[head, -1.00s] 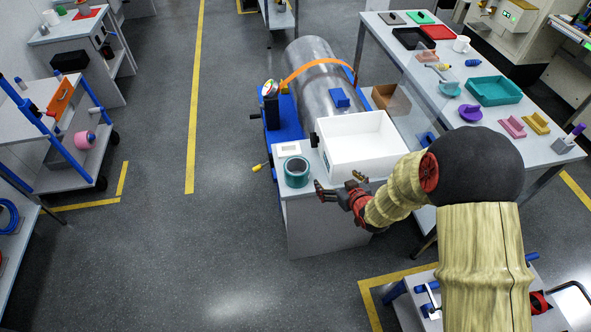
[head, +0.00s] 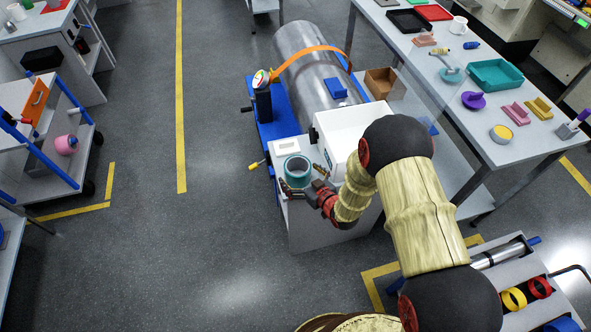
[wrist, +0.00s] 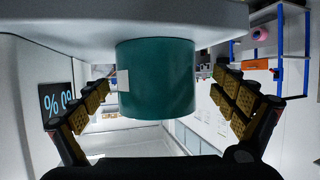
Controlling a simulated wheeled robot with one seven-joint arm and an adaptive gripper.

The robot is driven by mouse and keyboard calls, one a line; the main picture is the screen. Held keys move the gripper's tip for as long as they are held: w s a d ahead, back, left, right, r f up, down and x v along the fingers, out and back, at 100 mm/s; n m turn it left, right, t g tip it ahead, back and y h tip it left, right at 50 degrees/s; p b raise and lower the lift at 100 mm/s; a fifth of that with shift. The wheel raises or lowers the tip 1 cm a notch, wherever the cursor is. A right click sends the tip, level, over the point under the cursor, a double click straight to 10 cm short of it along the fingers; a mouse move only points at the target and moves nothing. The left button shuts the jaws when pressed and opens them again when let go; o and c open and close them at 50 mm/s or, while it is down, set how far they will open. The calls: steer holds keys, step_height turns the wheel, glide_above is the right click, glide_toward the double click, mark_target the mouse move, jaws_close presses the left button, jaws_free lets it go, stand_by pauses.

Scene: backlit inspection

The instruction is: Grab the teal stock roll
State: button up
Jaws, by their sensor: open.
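My gripper (head: 304,182) is open at the roll's near side. In the wrist view, which looks upside down, the roll (wrist: 156,82) sits between the two spread fingers with its base against the pale bench top (wrist: 60,30). Gaps show between the roll and both fingers' pads, so it is not gripped. A small white label is on the roll's side.
A large metal cylinder (head: 305,62) with an orange strap is farther back.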

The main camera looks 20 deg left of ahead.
mark_target(292, 166)
steer(key=b+x, duration=0.2)
steer(key=x, duration=0.4)
steer(key=shift+w+r, duration=0.15)
steer(key=shift+w, duration=0.15)
steer(key=shift+d+r, duration=0.1)
steer(key=shift+c, duration=1.1)
steer(key=c, duration=1.4)
